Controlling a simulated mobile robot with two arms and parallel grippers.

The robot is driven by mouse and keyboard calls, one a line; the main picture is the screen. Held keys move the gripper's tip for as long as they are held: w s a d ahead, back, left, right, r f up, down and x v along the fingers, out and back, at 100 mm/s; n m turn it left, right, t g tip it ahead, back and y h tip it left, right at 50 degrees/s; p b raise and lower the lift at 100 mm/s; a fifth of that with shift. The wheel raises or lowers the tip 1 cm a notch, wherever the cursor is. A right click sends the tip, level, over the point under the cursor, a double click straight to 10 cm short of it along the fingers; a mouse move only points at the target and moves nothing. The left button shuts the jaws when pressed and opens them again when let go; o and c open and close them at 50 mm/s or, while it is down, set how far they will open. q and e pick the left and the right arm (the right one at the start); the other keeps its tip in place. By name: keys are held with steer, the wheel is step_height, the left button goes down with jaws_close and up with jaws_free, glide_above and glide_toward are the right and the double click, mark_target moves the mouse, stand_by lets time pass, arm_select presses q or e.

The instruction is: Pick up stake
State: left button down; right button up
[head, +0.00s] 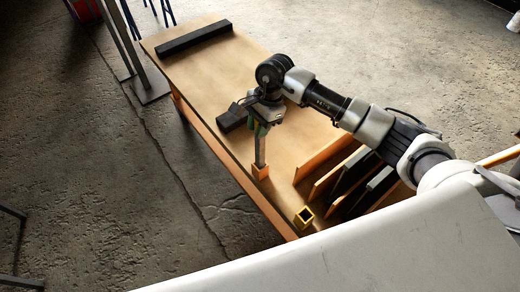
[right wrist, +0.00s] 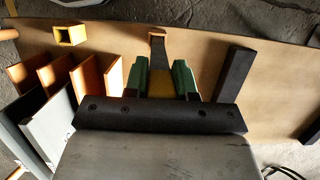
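The stake (head: 260,150) is a slim upright grey-brown post with an orange lower end, near the table's left long edge in the head view. In the right wrist view the stake (right wrist: 158,60) runs away from the camera to its orange end, with a yellow part nearest me. My right gripper (head: 259,127) is over its upper part, pointing down. My left gripper is not in view.
A black bar (head: 232,119) lies close beside my right gripper. Another black bar (head: 194,40) lies at the table's far end. A yellow square tube (head: 304,217) and several upright orange and grey panels (head: 325,160) stand on the near part. The tabletop (head: 215,75) between the bars is clear.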

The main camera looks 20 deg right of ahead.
jaws_close()
steer(key=shift+r, duration=0.1)
